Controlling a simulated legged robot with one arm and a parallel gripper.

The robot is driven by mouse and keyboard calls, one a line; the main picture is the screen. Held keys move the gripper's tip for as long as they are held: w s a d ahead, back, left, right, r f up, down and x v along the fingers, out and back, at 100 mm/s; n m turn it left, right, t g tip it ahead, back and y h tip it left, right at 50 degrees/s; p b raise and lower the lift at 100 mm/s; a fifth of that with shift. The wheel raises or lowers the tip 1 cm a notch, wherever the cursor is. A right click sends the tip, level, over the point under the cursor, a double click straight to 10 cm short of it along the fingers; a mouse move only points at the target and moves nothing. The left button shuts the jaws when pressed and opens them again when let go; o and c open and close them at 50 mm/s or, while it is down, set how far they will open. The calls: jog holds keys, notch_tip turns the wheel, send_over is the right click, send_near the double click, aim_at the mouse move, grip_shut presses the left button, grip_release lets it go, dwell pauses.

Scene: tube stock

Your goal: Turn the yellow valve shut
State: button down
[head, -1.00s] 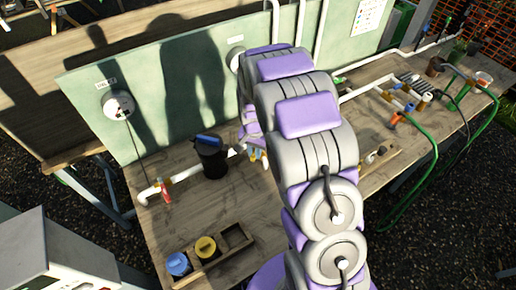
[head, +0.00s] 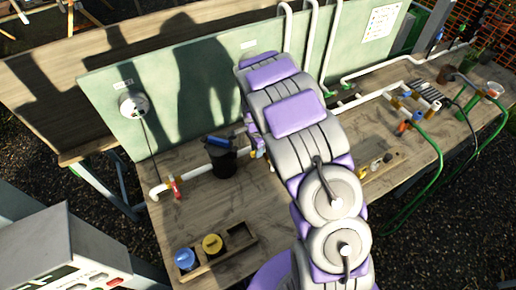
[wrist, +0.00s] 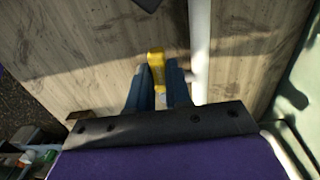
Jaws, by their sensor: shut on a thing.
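The yellow valve handle (wrist: 156,64) shows in the wrist view as a short yellow bar beside a white pipe (wrist: 199,50). My gripper (wrist: 158,78) has its two dark blue fingers on either side of the handle and is shut on it. The handle points roughly along the pipe in that view. The valve body under it cannot be made out. In the head view my arm covers most of the gripper and the valve, just right of the black pot (head: 221,158).
A red-handled valve (head: 175,187) sits on the pipe at the left. A wooden tray (head: 240,236) with blue and yellow round items is at the front. A green board (head: 195,95) stands behind the bench. Green hoses (head: 437,165) hang at the right.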

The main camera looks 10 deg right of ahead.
jog(key=shift+w, duration=0.1)
dwell(0.3)
jog(key=c, duration=1)
grip_release()
jog(key=shift+a, duration=0.15)
jog(key=shift+c, duration=0.2)
notch_tip(320, 180, up, 17)
jog(key=p, duration=0.1)
jog(key=shift+r, duration=0.15)
jog(key=s+r+n+g+b, duration=0.1)
jog(key=s+n+b, duration=0.2)
jog(key=s, duration=1.6)
jog(key=s+r+n+b, duration=0.2)
jog(key=s+n, duration=1)
jog(key=s, duration=0.7)
jog(key=shift+s+d+g+b, duration=0.2)
jog(key=shift+d+g+b, duration=0.2)
jog(key=shift+b, duration=0.1)
